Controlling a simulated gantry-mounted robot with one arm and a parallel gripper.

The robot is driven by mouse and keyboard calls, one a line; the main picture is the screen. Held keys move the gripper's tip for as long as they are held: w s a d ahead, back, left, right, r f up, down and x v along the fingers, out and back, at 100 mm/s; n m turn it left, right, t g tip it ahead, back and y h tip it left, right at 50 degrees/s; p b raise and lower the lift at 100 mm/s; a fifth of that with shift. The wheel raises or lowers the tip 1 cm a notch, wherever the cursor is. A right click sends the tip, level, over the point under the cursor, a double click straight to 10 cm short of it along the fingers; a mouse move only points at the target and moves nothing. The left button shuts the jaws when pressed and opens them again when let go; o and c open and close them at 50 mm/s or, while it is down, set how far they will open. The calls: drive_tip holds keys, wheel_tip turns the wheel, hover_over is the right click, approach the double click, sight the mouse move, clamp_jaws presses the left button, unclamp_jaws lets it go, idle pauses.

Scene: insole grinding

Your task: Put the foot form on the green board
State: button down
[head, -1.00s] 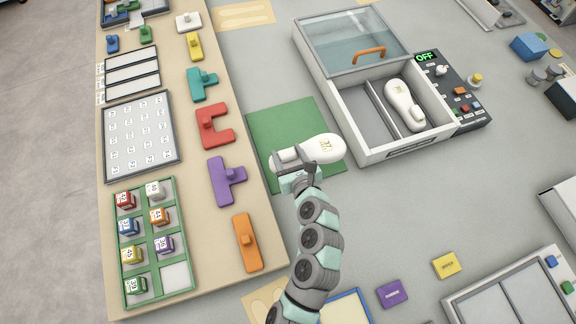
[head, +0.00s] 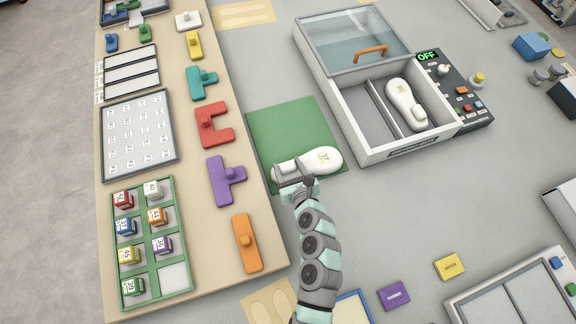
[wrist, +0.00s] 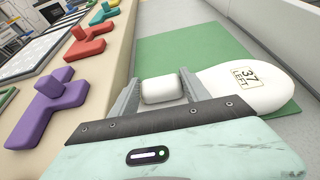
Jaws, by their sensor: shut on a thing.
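A white foot form (head: 323,160) is in my gripper (head: 294,172), over the near part of the green board (head: 290,126). Its toe end points right and reaches the board's right edge. In the wrist view the foot form (wrist: 246,88) carries the label "37 LEFT", and the gripper's fingers (wrist: 163,90) are closed on its white block-like part. The green board also shows behind it in the wrist view (wrist: 185,52). Whether the form touches the board or hangs just above it, I cannot tell.
A second white foot form (head: 404,103) lies in the open box (head: 358,140) at right. The beige shelf (head: 262,195) with coloured shapes, including a purple one (head: 226,181), borders the board on the left.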

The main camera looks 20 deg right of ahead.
drive_tip(key=c, duration=0.5)
unclamp_jaws()
